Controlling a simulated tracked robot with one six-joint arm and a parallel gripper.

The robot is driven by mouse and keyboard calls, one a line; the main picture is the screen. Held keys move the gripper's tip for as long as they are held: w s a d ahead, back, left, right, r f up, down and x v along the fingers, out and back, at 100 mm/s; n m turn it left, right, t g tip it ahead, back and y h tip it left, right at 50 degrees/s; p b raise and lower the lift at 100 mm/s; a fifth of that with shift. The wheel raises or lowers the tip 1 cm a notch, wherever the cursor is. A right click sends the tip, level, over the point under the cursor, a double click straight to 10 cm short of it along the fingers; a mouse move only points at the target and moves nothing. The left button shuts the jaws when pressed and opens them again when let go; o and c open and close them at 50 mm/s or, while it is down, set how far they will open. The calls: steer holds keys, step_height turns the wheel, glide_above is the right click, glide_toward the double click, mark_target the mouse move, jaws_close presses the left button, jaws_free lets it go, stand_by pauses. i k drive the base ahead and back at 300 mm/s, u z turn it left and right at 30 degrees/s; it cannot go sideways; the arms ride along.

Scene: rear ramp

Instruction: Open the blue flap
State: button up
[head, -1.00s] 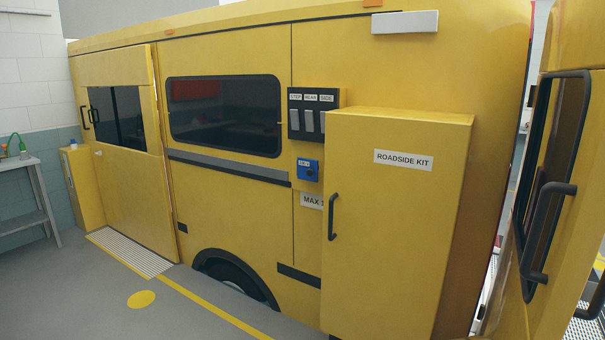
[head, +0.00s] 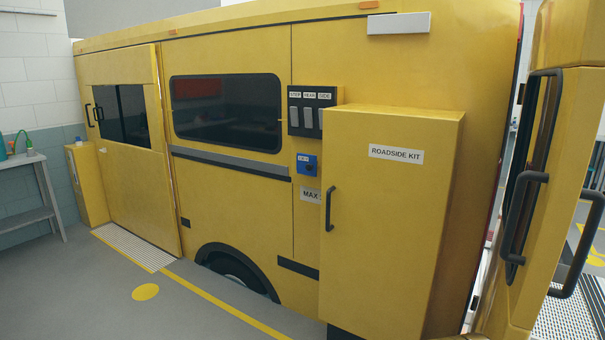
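The blue flap (head: 307,164) is a small blue panel on the yellow vehicle's side, below the switch panel and left of the roadside kit cabinet. It has a small white label at its top and a dark round spot in its middle. It looks shut, but it is small in the picture. My gripper is not in the head view.
A yellow ROADSIDE KIT cabinet (head: 392,210) stands out from the vehicle right beside the flap. A panel of several switches (head: 312,111) sits above it. An open yellow door with black handles (head: 540,200) is at right. Grey floor (head: 90,290) is clear at lower left.

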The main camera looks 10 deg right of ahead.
mark_target(306, 164)
steer(key=k, duration=0.45)
steer(key=u, duration=0.6)
steer(key=i, duration=1.1)
steer(key=u, duration=0.5)
steer(key=i, duration=1.5)
steer(key=z, duration=0.8)
steer(key=i, duration=0.8)
steer(key=z, duration=0.45)
